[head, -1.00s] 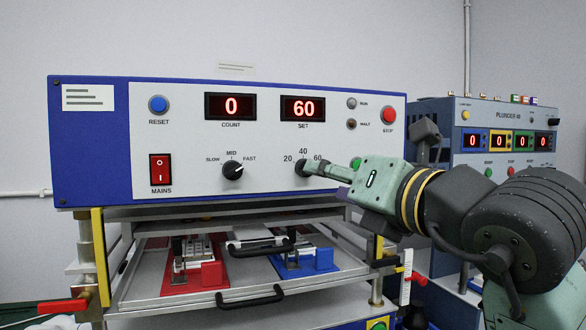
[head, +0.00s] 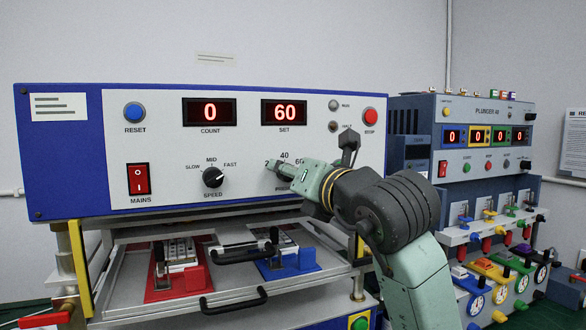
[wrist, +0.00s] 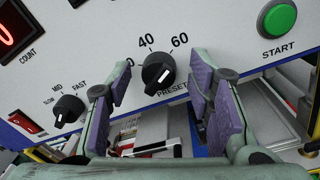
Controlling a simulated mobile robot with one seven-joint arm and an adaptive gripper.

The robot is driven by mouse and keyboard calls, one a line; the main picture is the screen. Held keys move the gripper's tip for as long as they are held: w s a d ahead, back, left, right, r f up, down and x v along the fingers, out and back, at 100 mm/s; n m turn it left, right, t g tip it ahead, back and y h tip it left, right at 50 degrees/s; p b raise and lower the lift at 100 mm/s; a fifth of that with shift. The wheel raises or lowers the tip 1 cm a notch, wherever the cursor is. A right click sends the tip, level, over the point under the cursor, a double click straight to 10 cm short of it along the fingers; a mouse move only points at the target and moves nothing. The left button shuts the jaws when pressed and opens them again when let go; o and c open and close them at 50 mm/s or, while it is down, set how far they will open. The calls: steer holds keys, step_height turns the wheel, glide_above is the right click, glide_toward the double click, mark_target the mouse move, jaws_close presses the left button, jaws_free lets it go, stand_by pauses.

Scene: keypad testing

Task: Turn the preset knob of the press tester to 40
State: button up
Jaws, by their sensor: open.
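The press tester (head: 60,150) is a blue and white panel with red displays. The SET display (head: 284,112) reads 60. The black preset knob (wrist: 158,70) with a white mark shows in the wrist view, below the printed 40 and 60; the 20 is partly covered. My gripper (wrist: 160,78) is open, with one purple-padded finger on each side of the knob; I cannot tell whether they touch it. In the head view my gripper (head: 275,169) is at the panel below the 40, and largely hides the knob.
The speed knob (head: 213,177) is left of the preset knob. The green START button (wrist: 280,18) is to the right in the wrist view. The sliding tray (head: 140,300) with red and blue fixtures is below. A second blue tester (head: 415,115) stands at the right.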

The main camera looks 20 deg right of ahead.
jaws_close()
stand_by(0.7)
